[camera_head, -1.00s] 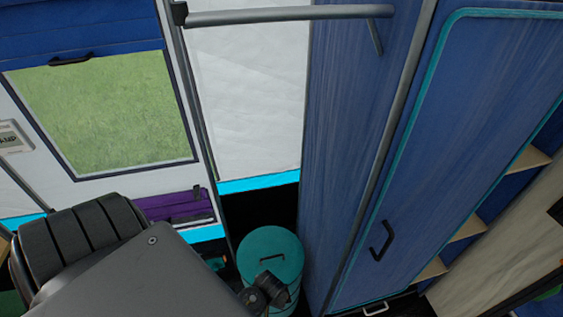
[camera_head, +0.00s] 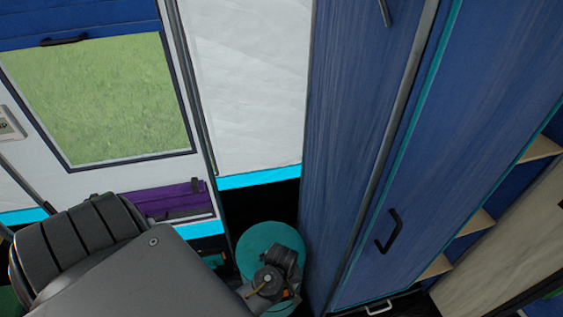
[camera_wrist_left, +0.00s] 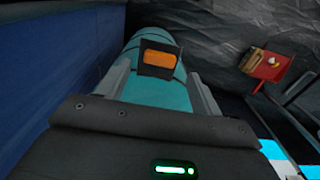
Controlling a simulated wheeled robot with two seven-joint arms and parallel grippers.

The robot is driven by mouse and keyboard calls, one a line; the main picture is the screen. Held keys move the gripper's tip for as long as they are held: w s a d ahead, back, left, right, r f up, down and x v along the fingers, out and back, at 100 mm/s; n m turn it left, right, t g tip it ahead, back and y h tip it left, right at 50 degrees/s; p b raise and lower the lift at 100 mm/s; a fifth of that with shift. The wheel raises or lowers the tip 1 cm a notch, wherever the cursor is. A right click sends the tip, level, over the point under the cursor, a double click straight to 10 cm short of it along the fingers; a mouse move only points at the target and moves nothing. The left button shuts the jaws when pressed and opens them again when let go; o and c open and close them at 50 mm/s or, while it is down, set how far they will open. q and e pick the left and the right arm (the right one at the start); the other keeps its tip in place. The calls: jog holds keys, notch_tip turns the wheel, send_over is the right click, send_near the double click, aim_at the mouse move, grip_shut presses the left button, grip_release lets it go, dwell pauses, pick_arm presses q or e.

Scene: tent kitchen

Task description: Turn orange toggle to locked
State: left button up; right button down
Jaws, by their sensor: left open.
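The orange toggle (camera_wrist_left: 159,58) is a small orange block in a dark square frame, in the upper middle of the left wrist view. It shows in front of a teal cylinder (camera_wrist_left: 160,95). My left gripper (camera_wrist_left: 160,72) is open, with one pale finger to each side of the toggle. I cannot tell whether the fingers touch it. In the head view, a round teal container (camera_head: 262,236) stands at bottom centre, partly behind my left wrist. The toggle and the left fingertips are hidden there. My right gripper is not in view.
A tall blue cabinet (camera_head: 355,150) with a black handle (camera_head: 388,231) stands right of the teal container. A white tent wall (camera_head: 245,90) is behind, with a purple case (camera_head: 170,199) to the left. A red tray (camera_wrist_left: 270,68) shows at right in the wrist view.

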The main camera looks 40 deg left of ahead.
pick_arm(q)
notch_tip(320, 180, down, 4)
jog(key=shift+r+b, duration=0.1)
jog(key=shift+b, duration=0.3)
jog(key=shift+f, duration=0.3)
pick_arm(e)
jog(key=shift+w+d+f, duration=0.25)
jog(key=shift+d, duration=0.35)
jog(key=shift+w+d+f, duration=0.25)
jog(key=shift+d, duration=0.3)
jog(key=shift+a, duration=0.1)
pick_arm(q)
jog(key=shift+c, duration=1.3)
jog(key=c, duration=0.7)
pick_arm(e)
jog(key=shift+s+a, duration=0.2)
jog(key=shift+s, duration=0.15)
